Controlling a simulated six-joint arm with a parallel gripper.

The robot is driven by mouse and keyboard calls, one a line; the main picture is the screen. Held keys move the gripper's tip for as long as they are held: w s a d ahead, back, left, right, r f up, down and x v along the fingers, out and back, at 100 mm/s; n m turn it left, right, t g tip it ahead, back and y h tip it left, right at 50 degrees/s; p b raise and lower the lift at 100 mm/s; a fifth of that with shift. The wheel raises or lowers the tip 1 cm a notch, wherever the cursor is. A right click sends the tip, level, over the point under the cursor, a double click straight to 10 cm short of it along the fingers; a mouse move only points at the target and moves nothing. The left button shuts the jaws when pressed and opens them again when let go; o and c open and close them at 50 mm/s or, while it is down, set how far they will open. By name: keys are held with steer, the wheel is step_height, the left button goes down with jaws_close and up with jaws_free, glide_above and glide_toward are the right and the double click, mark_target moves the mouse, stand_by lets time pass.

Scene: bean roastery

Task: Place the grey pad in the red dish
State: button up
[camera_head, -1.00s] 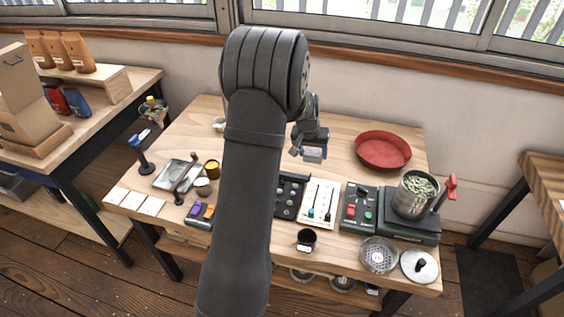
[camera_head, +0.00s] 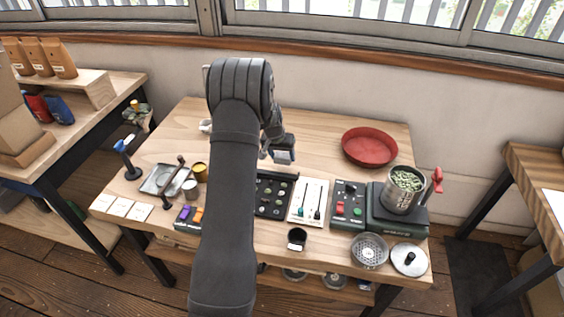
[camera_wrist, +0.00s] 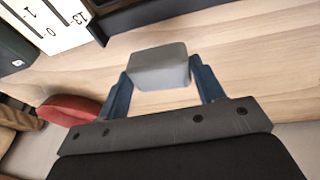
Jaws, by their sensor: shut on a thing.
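The grey pad (camera_wrist: 158,66) is a small light-grey block between the two blue fingers of my gripper (camera_wrist: 160,82) in the wrist view. My gripper is shut on it. In the head view my gripper (camera_head: 282,156) is over the back middle of the table, with the grey pad (camera_head: 284,157) showing at its tip. The red dish (camera_head: 369,147) is a round shallow dish at the back right of the table, to the right of my gripper and apart from it. It looks empty. In the wrist view part of the red dish (camera_wrist: 70,110) shows at the left.
A black panel with knobs (camera_head: 273,194), a white slider panel (camera_head: 309,202) and a green switch box (camera_head: 347,204) stand nearer the front. A metal pot of green beans (camera_head: 404,190) stands at the right. The wood between gripper and dish is clear.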

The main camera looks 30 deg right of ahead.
mark_target(282, 162)
steer(key=shift+f, duration=1.8)
steer(key=shift+f, duration=0.15)
steer(key=o, duration=1)
steer(key=shift+c, duration=0.2)
steer(key=v, duration=1.1)
steer(key=shift+r, duration=0.25)
steer(key=shift+a+r, duration=0.2)
steer(key=shift+r, duration=0.2)
steer(key=c, duration=0.4)
